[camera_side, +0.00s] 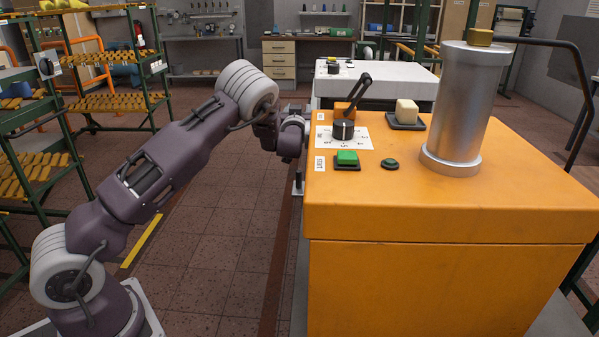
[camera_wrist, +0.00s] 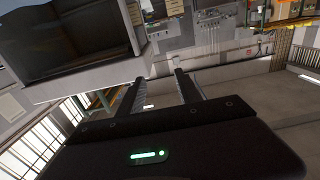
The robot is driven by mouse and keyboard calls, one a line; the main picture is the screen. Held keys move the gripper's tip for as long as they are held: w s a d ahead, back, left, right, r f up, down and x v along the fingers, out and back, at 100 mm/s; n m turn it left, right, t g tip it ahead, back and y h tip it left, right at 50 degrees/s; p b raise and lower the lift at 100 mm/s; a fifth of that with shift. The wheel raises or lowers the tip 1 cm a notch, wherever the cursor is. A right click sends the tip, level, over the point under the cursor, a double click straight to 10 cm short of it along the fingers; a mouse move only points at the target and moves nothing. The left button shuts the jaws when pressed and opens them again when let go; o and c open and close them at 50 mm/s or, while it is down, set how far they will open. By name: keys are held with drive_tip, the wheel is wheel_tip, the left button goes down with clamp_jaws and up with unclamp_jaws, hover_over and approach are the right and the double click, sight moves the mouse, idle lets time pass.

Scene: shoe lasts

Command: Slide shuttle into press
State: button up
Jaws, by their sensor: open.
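The press is the orange cabinet (camera_side: 450,210) at the right of the side view, with a metal cylinder (camera_side: 462,110) standing on top. My gripper shows in the wrist view (camera_wrist: 160,80), its two fingers apart with nothing between them. In the side view my wrist is at the press's left edge, and the fingers cannot be made out. A small dark upright post (camera_side: 298,184) stands on a pale ledge beside the press's left side, below my wrist. I cannot tell whether it belongs to the shuttle. A dark, box-like opening (camera_wrist: 70,40) fills the wrist view's upper left.
The press top carries a green button (camera_side: 347,158), a black rotary knob (camera_side: 344,130), a lever (camera_side: 360,92) and a pale block (camera_side: 406,111). A white-topped unit (camera_side: 380,78) stands behind. Shelves of shoe lasts (camera_side: 110,102) are at left. Open tiled floor lies between.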

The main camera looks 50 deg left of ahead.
sight(298, 178)
wheel_tip(298, 178, down, 24)
drive_tip(key=shift+r, duration=0.1)
drive_tip(key=x, duration=0.4)
drive_tip(key=shift+w+a+r, duration=0.15)
drive_tip(key=shift+r, duration=0.15)
drive_tip(key=shift+w+a, duration=0.25)
clamp_jaws()
idle(0.5)
